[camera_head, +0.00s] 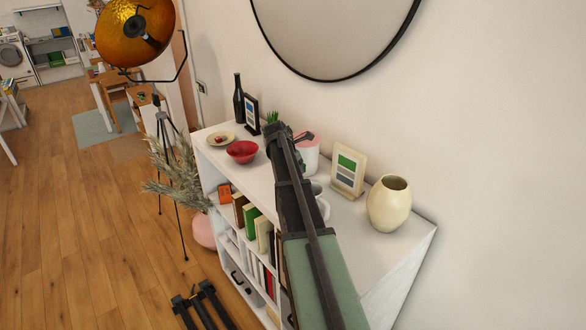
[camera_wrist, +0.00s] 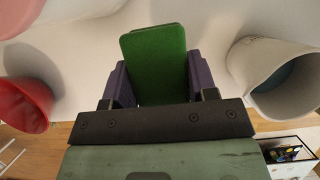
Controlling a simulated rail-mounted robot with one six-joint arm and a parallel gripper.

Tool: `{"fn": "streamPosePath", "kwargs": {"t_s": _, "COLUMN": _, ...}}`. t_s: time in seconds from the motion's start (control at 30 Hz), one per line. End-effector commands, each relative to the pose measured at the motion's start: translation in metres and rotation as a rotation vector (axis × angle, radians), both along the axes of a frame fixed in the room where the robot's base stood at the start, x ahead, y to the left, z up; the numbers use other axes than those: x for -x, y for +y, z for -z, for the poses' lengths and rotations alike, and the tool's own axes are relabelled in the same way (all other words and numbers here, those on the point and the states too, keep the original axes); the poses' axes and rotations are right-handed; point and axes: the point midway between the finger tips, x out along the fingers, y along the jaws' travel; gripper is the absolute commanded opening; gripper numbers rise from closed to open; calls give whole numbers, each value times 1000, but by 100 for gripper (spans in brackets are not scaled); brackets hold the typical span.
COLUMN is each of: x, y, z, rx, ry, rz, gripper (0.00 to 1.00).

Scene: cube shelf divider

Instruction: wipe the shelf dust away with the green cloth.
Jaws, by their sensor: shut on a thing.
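The green cloth (camera_wrist: 153,50) looks like a flat, round-cornered pad in the wrist view. My gripper (camera_wrist: 160,82) is shut on it, with a purple finger at each side. The white shelf top (camera_wrist: 90,55) lies beyond the cloth; I cannot tell whether the cloth touches it. In the head view my gripper (camera_head: 291,134) is over the middle of the shelf top (camera_head: 360,235), and my arm hides the cloth. I cannot make out dust clearly in either view.
A red bowl (camera_head: 242,151) and small plate (camera_head: 221,138) stand left of my gripper. A dark bottle (camera_head: 238,100) and black frame (camera_head: 252,115) are behind them. A pink-white canister (camera_head: 309,152), wooden frame (camera_head: 348,173) and cream vase (camera_head: 389,204) stand to the right. A wall borders the shelf.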

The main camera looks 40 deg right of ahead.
Motion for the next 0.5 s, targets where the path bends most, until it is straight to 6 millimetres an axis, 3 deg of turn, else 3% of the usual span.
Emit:
{"fn": "streamPosePath", "kwargs": {"t_s": 0.27, "x": -1, "y": 0, "z": 3, "rx": 0, "ry": 0, "rz": 0, "gripper": 34}}
{"fn": "streamPosePath", "kwargs": {"t_s": 0.5, "x": -1, "y": 0, "z": 33, "rx": 0, "ry": 0, "rz": 0, "gripper": 34}}
